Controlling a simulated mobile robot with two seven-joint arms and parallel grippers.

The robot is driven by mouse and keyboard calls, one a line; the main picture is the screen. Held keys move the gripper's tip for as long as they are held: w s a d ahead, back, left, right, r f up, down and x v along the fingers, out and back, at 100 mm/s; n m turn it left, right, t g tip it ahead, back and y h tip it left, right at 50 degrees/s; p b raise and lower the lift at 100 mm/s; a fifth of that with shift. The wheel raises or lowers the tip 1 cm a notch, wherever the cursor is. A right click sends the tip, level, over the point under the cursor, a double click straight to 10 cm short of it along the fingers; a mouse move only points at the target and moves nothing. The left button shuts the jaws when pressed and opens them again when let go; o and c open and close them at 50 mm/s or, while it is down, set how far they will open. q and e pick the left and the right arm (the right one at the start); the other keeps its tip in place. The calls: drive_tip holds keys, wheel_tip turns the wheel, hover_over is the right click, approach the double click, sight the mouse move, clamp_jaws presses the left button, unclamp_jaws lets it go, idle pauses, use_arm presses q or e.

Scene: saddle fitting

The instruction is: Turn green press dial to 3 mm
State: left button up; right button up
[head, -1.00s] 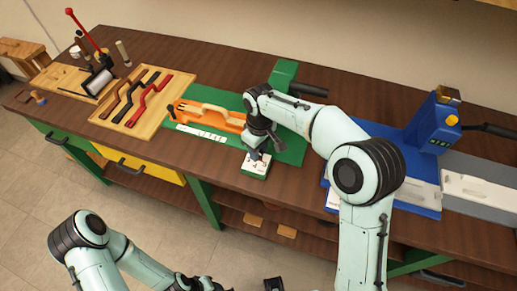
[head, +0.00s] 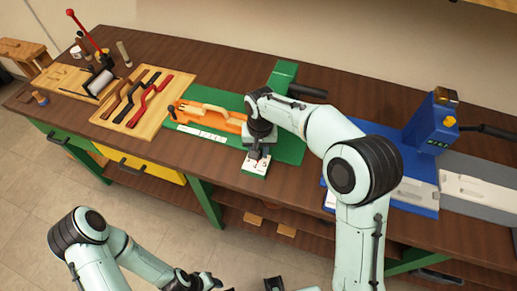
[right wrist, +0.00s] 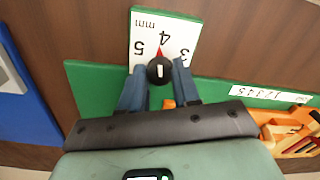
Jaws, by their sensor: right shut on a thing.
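The green press dial (right wrist: 159,70) is a black round knob with a white mark and a red pointer. It sits by a white, green-edged scale plate (right wrist: 174,28) marked 3, 4, 5 and mm, upside down in the right wrist view. The red pointer points roughly towards the 4. My right gripper (right wrist: 158,82) is shut on the knob, one blue-grey finger on each side. In the head view the plate (head: 255,165) lies at the front of the green base, below my right gripper (head: 257,152). My left gripper (head: 205,283) is low at the bottom edge, partly cut off.
The green press base (head: 290,147) carries an orange piece (head: 210,116) and a white number strip (head: 202,133). A blue press (head: 425,135) stands to the right. A wooden tray (head: 145,98) of tools and a red-handled device (head: 85,40) are at the left.

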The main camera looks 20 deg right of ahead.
drive_tip(key=m, duration=0.3)
drive_tip(key=shift+m, duration=0.4)
drive_tip(key=m, duration=0.3)
drive_tip(key=shift+m, duration=0.3)
drive_tip(key=m, duration=0.3)
drive_tip(key=shift+m+p, duration=0.3)
drive_tip(key=shift+p, duration=0.05)
use_arm(q)
drive_tip(key=shift+w+r, duration=0.45)
drive_tip(key=shift+r, duration=0.25)
use_arm(e)
drive_tip(key=shift+a+m, duration=0.1)
drive_tip(key=shift+m, duration=1.4)
drive_tip(key=o, duration=1.1)
drive_tip(key=shift+c, duration=0.2)
drive_tip(key=shift+r, duration=0.1)
